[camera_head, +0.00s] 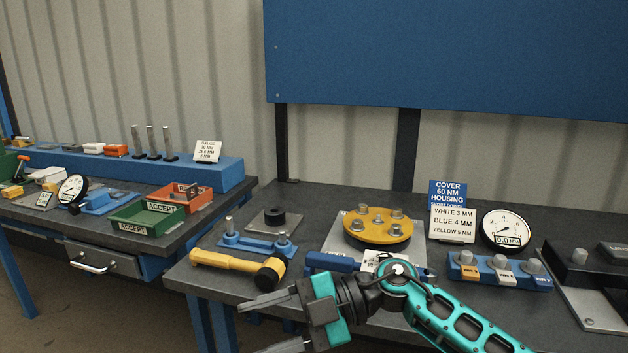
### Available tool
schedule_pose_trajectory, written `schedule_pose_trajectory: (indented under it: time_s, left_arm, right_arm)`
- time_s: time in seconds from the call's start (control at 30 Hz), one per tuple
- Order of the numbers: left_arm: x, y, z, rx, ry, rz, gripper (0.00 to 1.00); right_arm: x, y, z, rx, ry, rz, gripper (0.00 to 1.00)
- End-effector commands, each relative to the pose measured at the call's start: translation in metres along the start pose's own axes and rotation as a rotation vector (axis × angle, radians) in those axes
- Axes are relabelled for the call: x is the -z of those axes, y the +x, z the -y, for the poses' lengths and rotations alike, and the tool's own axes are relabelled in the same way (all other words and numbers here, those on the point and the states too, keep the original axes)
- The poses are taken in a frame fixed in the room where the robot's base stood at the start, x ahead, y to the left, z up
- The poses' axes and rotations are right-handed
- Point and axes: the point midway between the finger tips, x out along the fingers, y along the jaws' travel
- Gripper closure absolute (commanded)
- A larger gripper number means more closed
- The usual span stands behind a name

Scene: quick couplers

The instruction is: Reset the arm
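My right gripper (252,329) is at the bottom centre, on a teal and black arm that comes in from the lower right. Its two grey fingers point left and stand apart with nothing between them, so it is open. It is in front of the near bench edge, below the yellow-handled hammer (226,262). The arm hides part of the bench's front. My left gripper is not in view.
The grey bench (215,282) holds a yellow round cover (378,230), blue fixture (257,246), sign (453,224), dial gauge (506,231) and blue block (498,272). The left bench holds a green bin (147,219) and orange bin (179,198). A gap separates the benches in front.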

Motion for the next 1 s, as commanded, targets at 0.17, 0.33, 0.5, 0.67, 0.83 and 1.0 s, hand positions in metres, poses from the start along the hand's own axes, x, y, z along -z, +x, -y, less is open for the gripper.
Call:
schedule_pose_trajectory:
  time_s: [0.17, 0.33, 0.5, 0.67, 0.83, 1.0]
  left_arm:
    - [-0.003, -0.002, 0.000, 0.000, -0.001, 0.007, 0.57]
    - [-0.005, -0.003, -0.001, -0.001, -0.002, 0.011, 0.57]
    - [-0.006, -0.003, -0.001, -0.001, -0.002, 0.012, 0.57]
    - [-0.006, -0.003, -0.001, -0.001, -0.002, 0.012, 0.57]
    - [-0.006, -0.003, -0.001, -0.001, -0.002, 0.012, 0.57]
    - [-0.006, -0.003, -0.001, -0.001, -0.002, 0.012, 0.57]
  right_arm:
    - [0.007, 0.001, -0.006, -0.440, 0.074, -0.098, 0.42]
    - [-0.013, -0.031, 0.003, -0.830, 0.215, -0.031, 0.42]
    - [-0.052, -0.075, 0.050, -1.141, 0.424, 0.160, 0.42]
    - [-0.085, -0.114, 0.131, -1.324, 0.673, 0.419, 0.42]
    - [-0.097, -0.140, 0.241, -1.380, 0.963, 0.709, 0.42]
    - [-0.086, -0.148, 0.322, -1.339, 1.172, 0.900, 0.42]
